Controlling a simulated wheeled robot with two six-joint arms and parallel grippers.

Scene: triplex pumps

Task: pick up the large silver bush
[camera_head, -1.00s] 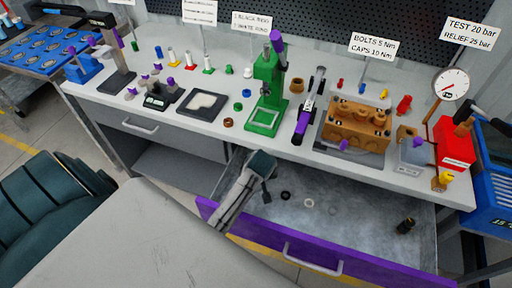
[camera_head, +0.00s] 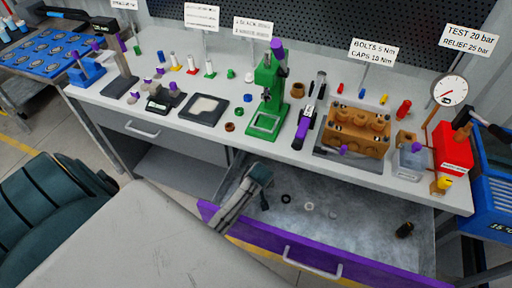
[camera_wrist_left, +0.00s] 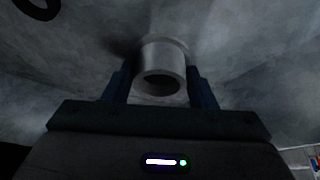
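The silver bush (camera_wrist_left: 162,68) is a short hollow metal cylinder with a wider rim at its far end. In the left wrist view it sits between the two dark fingers of my left gripper (camera_wrist_left: 160,82), its open end facing the camera. A thin gap seems to show on the left side, and the right finger is very close to it or touching. In the head view my left gripper (camera_head: 265,190) reaches down into the open drawer (camera_head: 355,235), and the bush is hidden there. My right gripper is not in view.
In the drawer lie a black ring (camera_head: 286,198), a silver ring (camera_head: 309,206), a smaller pale ring (camera_head: 333,215) and a dark fitting (camera_head: 404,230). The purple drawer front (camera_head: 320,250) is near my arm. The workbench above holds a green press (camera_head: 270,95) and a bronze pump block (camera_head: 358,128).

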